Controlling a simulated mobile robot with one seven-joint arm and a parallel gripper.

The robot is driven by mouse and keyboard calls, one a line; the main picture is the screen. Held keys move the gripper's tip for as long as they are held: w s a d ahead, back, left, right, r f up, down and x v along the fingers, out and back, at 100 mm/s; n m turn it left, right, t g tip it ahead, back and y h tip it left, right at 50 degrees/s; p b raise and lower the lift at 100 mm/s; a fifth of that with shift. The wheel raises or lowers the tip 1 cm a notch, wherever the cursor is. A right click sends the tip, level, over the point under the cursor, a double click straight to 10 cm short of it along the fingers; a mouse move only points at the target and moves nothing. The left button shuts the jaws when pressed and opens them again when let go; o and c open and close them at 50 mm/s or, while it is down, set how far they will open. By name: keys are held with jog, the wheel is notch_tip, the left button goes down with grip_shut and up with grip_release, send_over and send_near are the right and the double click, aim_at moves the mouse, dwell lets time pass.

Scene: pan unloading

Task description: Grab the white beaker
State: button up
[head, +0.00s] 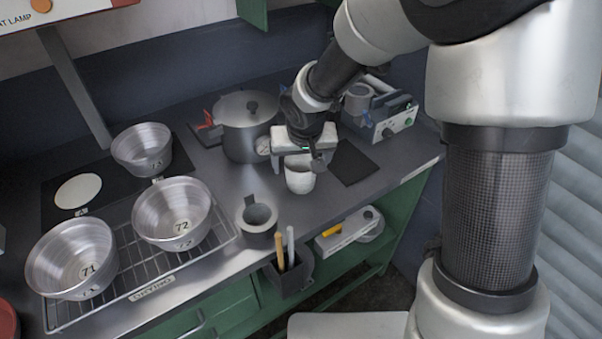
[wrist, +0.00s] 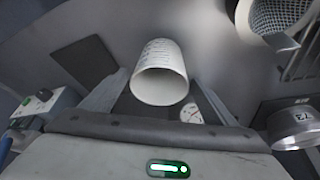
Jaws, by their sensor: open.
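The white beaker (head: 300,179) stands upright on the dark metal counter, near its front edge, in the head view. In the wrist view the beaker (wrist: 163,62) shows its open rim and faint printed markings. My gripper (head: 298,164) is above and around the beaker, pointing down. Its two fingers are apart, one on each side of the beaker, and in the wrist view (wrist: 160,82) gaps show between the beaker and both fingers. Whether a finger touches the beaker's far part cannot be told.
A lidded pot (head: 246,135) stands close behind my gripper, left. A grey device (head: 392,120) and a dark mat (head: 353,162) are to the right. A grey hollow cylinder (head: 257,215) stands front left. Metal bowls (head: 172,222) sit on a wire rack (head: 205,246).

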aim_at(300, 168)
jog(key=x, duration=0.4)
jog(key=shift+r, duration=0.1)
jog(key=c, duration=1.2)
jog(key=shift+o, duration=0.2)
